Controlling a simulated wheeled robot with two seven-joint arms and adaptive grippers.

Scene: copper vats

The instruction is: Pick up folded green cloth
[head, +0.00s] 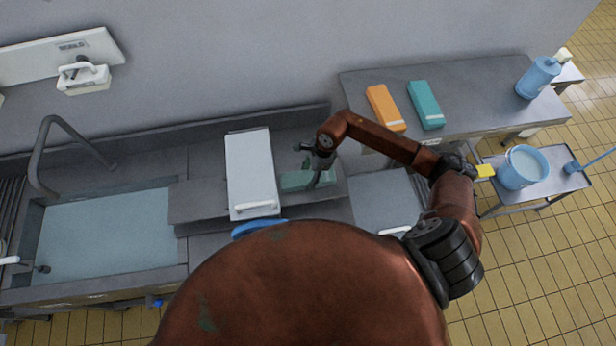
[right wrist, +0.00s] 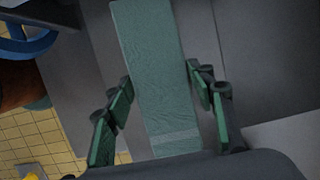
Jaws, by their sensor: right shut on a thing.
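The folded green cloth (head: 296,181) lies on the grey counter, just right of a white-lidded box. It also shows as a long flat green strip with a paler band near one end in the right wrist view (right wrist: 155,70). My right gripper (head: 318,178) reaches down over the cloth from the right. In the right wrist view its green-padded fingers (right wrist: 160,90) stand on both long sides of the cloth and are shut on it. The cloth looks flat and still low at the counter; any gap beneath it cannot be seen. My left gripper is not in view.
The white-lidded box (head: 250,168) stands close to the left of the cloth. A water-filled sink (head: 105,235) is farther left. Orange (head: 385,108) and teal (head: 426,104) packs lie on the right-hand table. A blue bucket (head: 523,167) stands on a trolley at far right.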

